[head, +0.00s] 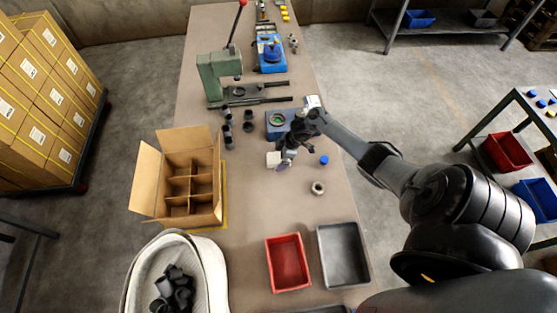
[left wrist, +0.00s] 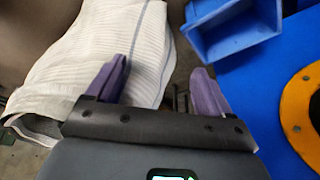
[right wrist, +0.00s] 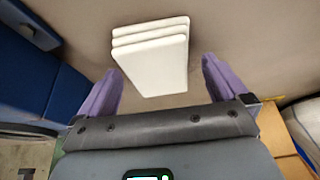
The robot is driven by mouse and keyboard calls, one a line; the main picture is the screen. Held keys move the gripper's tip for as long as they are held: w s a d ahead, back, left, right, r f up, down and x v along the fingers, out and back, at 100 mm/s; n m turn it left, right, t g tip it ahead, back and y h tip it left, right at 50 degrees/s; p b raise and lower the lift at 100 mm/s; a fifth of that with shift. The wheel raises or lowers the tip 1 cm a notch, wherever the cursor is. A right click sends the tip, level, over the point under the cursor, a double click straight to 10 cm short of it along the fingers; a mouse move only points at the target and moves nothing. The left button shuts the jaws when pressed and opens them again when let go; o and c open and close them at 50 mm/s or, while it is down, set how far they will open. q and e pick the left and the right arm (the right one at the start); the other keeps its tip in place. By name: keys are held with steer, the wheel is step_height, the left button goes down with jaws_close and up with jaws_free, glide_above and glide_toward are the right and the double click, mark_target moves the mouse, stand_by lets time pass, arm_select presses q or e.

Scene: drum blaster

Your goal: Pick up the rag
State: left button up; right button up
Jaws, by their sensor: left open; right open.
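The rag looks like a small stack of flat white layers (right wrist: 152,55) on the table in the right wrist view. It also shows in the head view as a pale square (head: 273,159) beside my right gripper. My right gripper (head: 284,164) is open and empty above the table. In the right wrist view its purple fingers (right wrist: 160,85) stand apart, with the white stack between and beyond them, not gripped. My left gripper (left wrist: 157,85) is open and empty in the left wrist view; it is not seen in the head view.
An open cardboard box (head: 148,180) with dividers stands left on the table (head: 255,215). A blue cap (head: 324,160) and a metal ring (head: 318,188) lie right of my gripper. Red (head: 287,263) and grey (head: 343,254) trays are nearer. Ribbed white material (left wrist: 125,45) lies by my left fingers.

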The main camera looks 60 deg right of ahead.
steer(key=shift+f, duration=0.25)
steer(key=shift+c, duration=0.3)
steer(key=c, duration=1)
